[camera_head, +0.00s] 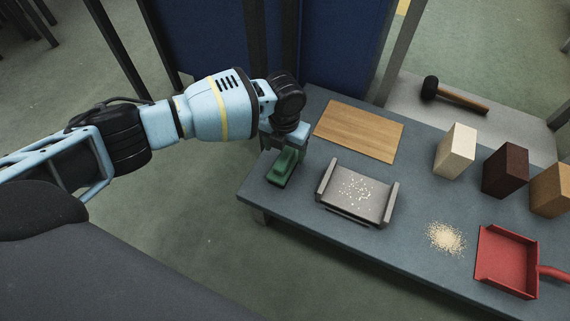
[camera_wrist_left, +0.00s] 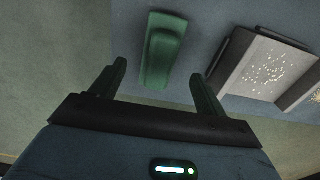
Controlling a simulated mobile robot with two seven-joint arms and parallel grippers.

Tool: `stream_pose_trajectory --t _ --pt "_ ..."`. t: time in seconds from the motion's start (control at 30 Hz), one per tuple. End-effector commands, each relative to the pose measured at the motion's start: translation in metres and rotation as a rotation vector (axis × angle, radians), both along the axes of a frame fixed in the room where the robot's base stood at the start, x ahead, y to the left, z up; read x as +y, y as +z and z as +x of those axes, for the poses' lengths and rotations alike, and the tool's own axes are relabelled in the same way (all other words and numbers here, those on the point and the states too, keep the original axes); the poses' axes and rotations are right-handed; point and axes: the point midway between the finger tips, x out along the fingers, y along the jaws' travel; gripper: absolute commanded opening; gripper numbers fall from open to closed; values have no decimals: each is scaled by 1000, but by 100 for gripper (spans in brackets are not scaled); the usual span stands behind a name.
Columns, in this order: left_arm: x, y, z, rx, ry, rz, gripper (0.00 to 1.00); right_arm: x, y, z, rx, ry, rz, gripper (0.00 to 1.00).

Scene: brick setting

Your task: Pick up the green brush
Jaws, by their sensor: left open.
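The green brush (camera_head: 282,169) lies on the blue-grey table near its left end. In the head view my left gripper (camera_head: 285,140) is above its far end and hides part of it. In the left wrist view the green brush (camera_wrist_left: 163,50) lies ahead of my left gripper (camera_wrist_left: 156,82), between the lines of its two fingers. The fingers are spread with nothing between them. I cannot tell from these frames how high the fingertips are above the brush. My right gripper is not in view.
A grey metal tray (camera_head: 378,207) with white bits stands right of the brush, also in the left wrist view (camera_wrist_left: 240,62). A wooden board (camera_head: 358,131) lies behind it. Crumbs (camera_head: 445,238), a red dustpan (camera_head: 507,262), several blocks (camera_head: 455,151) and a mallet (camera_head: 455,95) are farther right.

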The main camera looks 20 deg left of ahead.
Motion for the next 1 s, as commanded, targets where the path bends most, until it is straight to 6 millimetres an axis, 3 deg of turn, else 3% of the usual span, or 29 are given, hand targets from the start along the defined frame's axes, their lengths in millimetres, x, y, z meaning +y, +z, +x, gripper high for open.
stream_pose_trajectory --t 0.13,0.43,0.77,1.0 --pt "0 -19 -1 3 1 0 75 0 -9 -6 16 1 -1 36" --pt "0 -28 -1 2 0 0 75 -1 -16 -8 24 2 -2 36" --pt "1 -71 -1 3 1 0 75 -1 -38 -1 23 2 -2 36" --pt "0 -73 -1 0 1 -1 75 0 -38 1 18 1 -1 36"
